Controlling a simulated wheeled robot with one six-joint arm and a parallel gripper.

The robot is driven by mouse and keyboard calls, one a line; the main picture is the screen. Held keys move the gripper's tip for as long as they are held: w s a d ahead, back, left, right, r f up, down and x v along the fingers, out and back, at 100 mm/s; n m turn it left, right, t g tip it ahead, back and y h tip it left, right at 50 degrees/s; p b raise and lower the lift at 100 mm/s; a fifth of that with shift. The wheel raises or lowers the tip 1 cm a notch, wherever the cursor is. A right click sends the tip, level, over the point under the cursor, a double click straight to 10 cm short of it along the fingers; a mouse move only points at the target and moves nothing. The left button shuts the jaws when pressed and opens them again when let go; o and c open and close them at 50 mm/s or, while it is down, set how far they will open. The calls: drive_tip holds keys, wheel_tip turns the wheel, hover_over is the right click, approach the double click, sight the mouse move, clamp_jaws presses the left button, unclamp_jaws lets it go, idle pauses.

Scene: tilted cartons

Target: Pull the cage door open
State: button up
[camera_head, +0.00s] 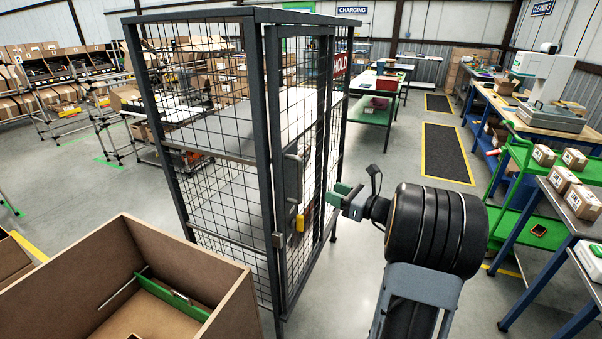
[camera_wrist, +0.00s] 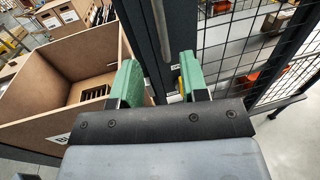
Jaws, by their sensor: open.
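The cage (camera_head: 205,158) has a dark frame and wire mesh. Its narrow mesh door (camera_head: 312,100) stands upright in the right face and looks shut or nearly so. A grey vertical handle (camera_head: 291,175) is on the door, with a yellow padlock (camera_head: 300,222) below it. My gripper (camera_head: 337,193) is to the right of the door, with green fingers pointing toward it. In the wrist view my gripper (camera_wrist: 160,68) is open and empty, and the grey handle (camera_wrist: 162,30) shows ahead between the fingers. I cannot tell whether anything touches.
A large open brown carton (camera_head: 225,312) stands at the front left and shows on the left in the wrist view (camera_wrist: 55,135). A green cart (camera_head: 515,185) and workbench (camera_head: 550,115) line the right. The floor (camera_head: 400,160) behind my gripper is clear.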

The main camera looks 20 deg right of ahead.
drive_tip(key=p, duration=0.2)
hover_over(300, 199)
drive_tip(key=shift+w+d, duration=0.2)
drive_tip(key=shift+w, duration=0.2)
clamp_jaws()
